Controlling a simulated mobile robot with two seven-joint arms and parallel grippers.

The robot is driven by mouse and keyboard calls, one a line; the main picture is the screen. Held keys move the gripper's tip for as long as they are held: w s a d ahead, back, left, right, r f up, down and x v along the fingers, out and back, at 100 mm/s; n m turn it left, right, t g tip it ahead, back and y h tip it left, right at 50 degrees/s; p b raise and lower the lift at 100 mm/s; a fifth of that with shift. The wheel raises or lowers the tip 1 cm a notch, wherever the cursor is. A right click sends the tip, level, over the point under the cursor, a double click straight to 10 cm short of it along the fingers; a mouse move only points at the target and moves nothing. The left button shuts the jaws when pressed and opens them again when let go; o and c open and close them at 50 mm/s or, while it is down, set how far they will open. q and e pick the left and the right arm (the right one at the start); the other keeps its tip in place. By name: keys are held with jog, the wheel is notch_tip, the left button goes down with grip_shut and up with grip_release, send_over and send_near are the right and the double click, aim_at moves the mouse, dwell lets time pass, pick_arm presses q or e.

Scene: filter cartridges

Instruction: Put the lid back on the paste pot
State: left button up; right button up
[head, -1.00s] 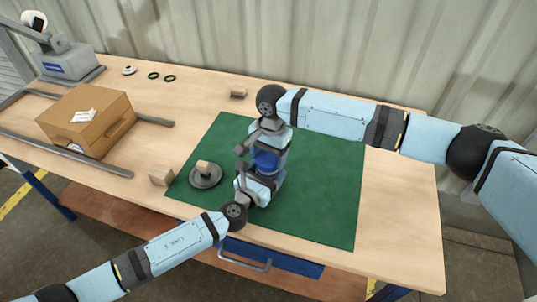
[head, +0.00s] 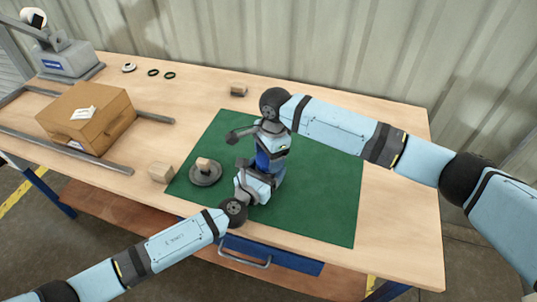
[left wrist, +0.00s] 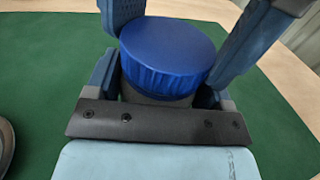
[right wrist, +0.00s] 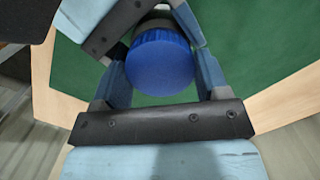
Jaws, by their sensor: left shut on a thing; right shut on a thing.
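The paste pot has a dark body (left wrist: 150,97), partly hidden by the grippers, and a ribbed blue lid (left wrist: 168,55). The lid sits on top of the pot with no clear gap in the left wrist view. My left gripper (left wrist: 158,88) is shut on the pot body from the near side. My right gripper (right wrist: 162,78) is shut on the lid, which shows between its fingers in the right wrist view (right wrist: 160,62). In the head view, the right gripper (head: 258,142) is just above the left gripper (head: 260,174), over the green mat (head: 320,190).
A dark round dish (head: 206,180) bearing a small block (head: 203,164) is left of the grippers. Another block (head: 161,172) sits beside the mat, and one (head: 238,90) lies behind it. A cardboard box (head: 87,118) stands at left. The mat's right side is clear.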

jog(key=shift+m, duration=0.4)
jog(key=o, duration=0.9)
jog(key=shift+r, duration=2.25)
jog(key=shift+c, duration=0.3)
